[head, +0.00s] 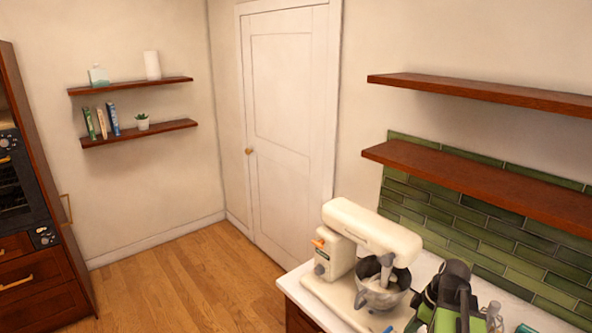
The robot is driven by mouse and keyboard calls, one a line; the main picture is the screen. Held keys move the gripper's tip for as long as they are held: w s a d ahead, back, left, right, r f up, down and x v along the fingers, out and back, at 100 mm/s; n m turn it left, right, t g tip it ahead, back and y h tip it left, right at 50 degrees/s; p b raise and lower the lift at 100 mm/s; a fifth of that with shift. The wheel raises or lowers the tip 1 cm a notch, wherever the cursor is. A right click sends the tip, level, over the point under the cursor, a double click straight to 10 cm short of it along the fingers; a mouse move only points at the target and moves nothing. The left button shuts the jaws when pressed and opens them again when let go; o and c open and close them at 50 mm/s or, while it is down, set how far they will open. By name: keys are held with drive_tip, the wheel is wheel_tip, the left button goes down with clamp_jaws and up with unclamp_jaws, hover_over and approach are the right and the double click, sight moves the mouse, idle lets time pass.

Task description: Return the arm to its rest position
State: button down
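My gripper is not in view, and no part that I can surely call my arm shows in the head view. Whether the arm is folded or stretched out cannot be seen.
A cream stand mixer (372,233) with a metal bowl (384,290) stands on the white counter (298,284) at lower right. A green and black object (452,292) is beside it. The wooden floor (185,285) is clear before the white door (285,130). A tall wooden oven cabinet (40,220) stands left.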

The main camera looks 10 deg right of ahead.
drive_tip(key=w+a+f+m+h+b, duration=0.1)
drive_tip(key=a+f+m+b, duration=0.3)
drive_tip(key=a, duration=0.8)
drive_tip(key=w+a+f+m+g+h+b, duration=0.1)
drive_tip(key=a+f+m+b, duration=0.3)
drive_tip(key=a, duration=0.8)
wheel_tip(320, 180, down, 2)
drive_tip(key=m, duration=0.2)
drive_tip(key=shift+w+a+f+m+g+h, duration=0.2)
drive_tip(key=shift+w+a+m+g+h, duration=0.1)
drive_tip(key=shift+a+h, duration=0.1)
